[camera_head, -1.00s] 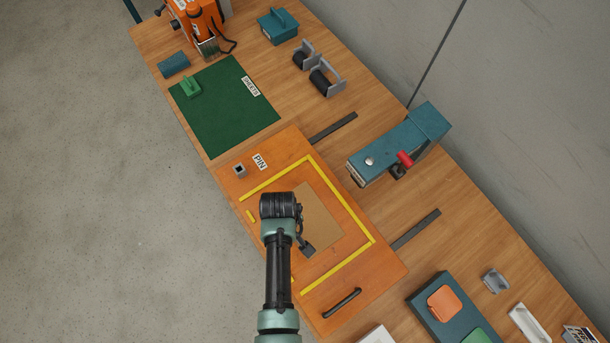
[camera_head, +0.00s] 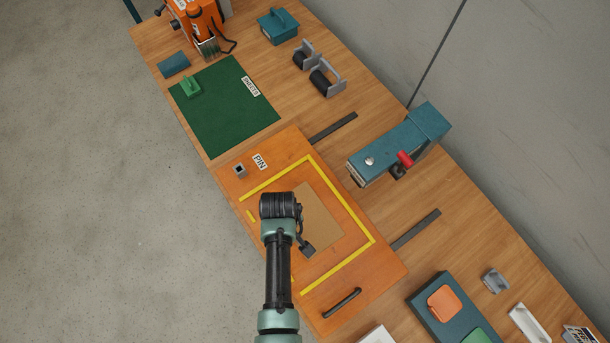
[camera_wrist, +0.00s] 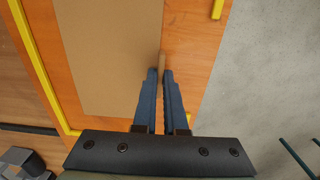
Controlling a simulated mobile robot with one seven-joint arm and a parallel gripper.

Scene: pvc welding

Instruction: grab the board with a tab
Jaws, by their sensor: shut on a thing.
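The tan board (camera_head: 322,220) lies flat on the orange panel (camera_head: 365,284), inside a yellow border. My arm covers part of it in the head view. In the wrist view the board (camera_wrist: 110,50) fills the upper left, and its small tab (camera_wrist: 162,61) sticks out from its right edge near the fingertips. My gripper (camera_wrist: 160,73) has its two blue fingers close together on the tab, with the tab's end between the tips. The fingers are hidden behind my arm in the head view.
Yellow strips (camera_head: 340,268) edge the panel area, and a black handle (camera_head: 342,302) sits at its front. A teal press with a red knob (camera_head: 404,158) stands to the right. A green mat (camera_head: 225,110) lies behind, with a green block (camera_head: 190,86) on it.

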